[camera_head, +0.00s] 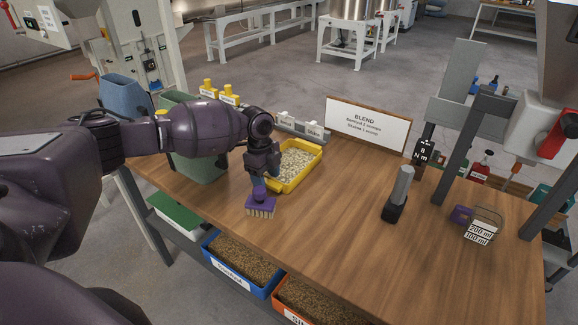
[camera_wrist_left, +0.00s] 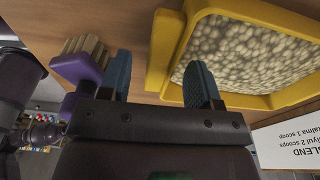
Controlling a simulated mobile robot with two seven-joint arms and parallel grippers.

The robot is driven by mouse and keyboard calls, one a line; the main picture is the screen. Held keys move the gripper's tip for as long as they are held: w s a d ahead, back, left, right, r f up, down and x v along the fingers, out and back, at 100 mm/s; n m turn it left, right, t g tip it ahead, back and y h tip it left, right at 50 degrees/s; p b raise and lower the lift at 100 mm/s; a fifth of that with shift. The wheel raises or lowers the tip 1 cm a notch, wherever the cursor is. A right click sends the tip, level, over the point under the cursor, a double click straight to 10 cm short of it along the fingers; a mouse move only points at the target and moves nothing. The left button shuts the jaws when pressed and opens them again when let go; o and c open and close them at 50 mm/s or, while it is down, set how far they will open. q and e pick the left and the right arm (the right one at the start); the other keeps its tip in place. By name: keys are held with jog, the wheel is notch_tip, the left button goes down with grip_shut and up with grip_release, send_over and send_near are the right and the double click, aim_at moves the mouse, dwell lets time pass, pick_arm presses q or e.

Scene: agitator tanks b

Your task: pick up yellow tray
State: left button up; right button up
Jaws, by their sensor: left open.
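The yellow tray (camera_head: 308,170) sits on the wooden table and holds many pale pellets. Its near left part is partly hidden behind my left gripper (camera_head: 264,178) in the head view. In the left wrist view, the tray's yellow rim (camera_wrist_left: 164,50) shows close ahead. My left gripper (camera_wrist_left: 160,78) is open and empty there. One blue finger appears over the pellets and the other outside the rim, so the wall shows between them. I cannot tell whether they touch it. My right gripper is not in view.
A green bin (camera_head: 200,168) is to the left. A BLEND sign (camera_head: 367,128) stands behind. A grey-handled tool (camera_head: 398,195) is to the right. The table's front middle is clear.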

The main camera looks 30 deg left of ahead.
pick_arm(q)
jog(key=shift+f, duration=0.7)
jog(key=shift+r, duration=0.1)
grip_shut()
jog(key=shift+r, duration=0.1)
